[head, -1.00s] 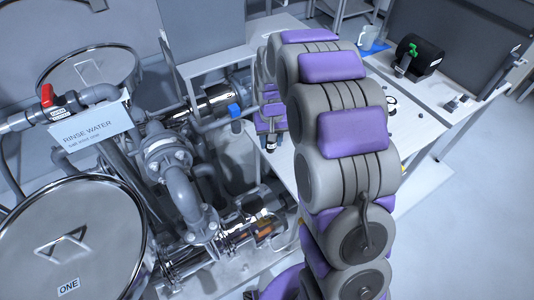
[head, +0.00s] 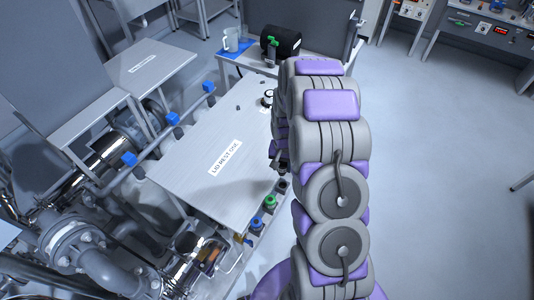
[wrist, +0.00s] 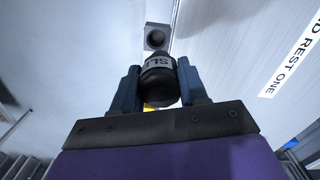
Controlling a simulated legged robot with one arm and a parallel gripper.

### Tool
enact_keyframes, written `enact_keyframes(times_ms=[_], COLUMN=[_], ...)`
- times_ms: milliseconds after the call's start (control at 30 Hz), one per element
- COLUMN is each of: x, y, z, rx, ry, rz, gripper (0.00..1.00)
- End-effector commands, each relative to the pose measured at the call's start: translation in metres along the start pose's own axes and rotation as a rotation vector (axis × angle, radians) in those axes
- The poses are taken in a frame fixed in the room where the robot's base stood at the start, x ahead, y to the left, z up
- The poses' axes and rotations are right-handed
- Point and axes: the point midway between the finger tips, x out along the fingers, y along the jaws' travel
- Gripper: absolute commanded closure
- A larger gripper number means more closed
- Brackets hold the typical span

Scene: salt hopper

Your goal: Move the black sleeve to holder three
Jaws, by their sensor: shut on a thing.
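The black sleeve (wrist: 159,88), a dark rounded cylinder with a white label band, shows in the wrist view. My gripper (wrist: 157,70) is shut on it, with one blue finger on each side. Beyond the sleeve is a grey square holder (wrist: 150,28) with a round dark opening; its number cannot be read. In the head view my gripper (head: 280,165) is mostly hidden behind my arm, near the right edge of the lid rest table. The sleeve cannot be made out there.
The lid rest table (head: 200,140), labelled LID REST ONE, has a mostly bare top. Fittings with a green part (head: 256,225) and a blue part (head: 270,202) line its near right edge. Pipework (head: 80,250) fills the lower left. A black drum (head: 281,40) stands behind. Floor at right is clear.

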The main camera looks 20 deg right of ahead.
Motion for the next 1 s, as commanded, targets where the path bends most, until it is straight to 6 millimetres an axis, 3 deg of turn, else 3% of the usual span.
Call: enact_keyframes(times_ms=[100,567,1000], x=[0.006,0.006,0.035], y=[0.008,0.009,0.008], z=[0.002,0.001,0.000], rx=[0.034,0.046,0.045], ry=[-0.006,-0.005,-0.003], rz=[0.001,-0.003,-0.004], gripper=[0.94,0.94,0.94])
